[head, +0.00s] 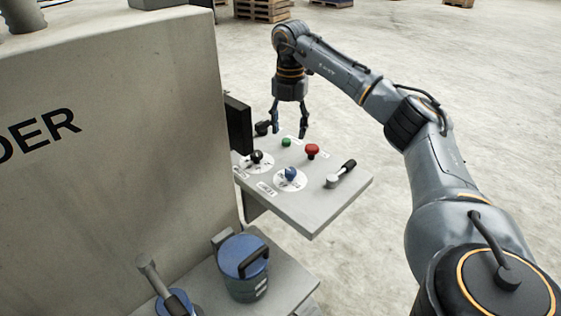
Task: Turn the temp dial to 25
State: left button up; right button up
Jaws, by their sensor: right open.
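A grey control panel (315,215) juts out from the side of a large grey machine. On it sit two dials with round white scales: one with a blue knob (290,174) and one with a black knob (257,157). Their small labels are too small to read, so I cannot tell which is the temp dial or its setting. My right gripper (288,132) points down, open and apart from both knobs, above the panel's far edge. A dark knob-like shape shows beside its left finger; I cannot tell whether they touch. My left gripper is not in view.
The panel also holds a green button (286,142), a red mushroom button (312,150) and a black-handled lever (341,174). The machine's wall (110,130) fills the left. A blue-lidded canister (243,268) stands on a lower shelf. Open floor lies to the right; pallets stand far back.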

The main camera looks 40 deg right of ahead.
jog(key=p, duration=0.1)
send_over(290, 171)
notch_tip(290, 171, down, 6)
jog(key=shift+s+d+f, duration=0.1)
jog(key=shift+f, duration=0.05)
notch_tip(290, 171, down, 6)
jog(key=shift+r+p, duration=0.1)
jog(key=shift+p, duration=0.35)
jog(key=shift+f, duration=0.55)
jog(key=shift+c, duration=1.2)
jog(key=c, duration=0.9)
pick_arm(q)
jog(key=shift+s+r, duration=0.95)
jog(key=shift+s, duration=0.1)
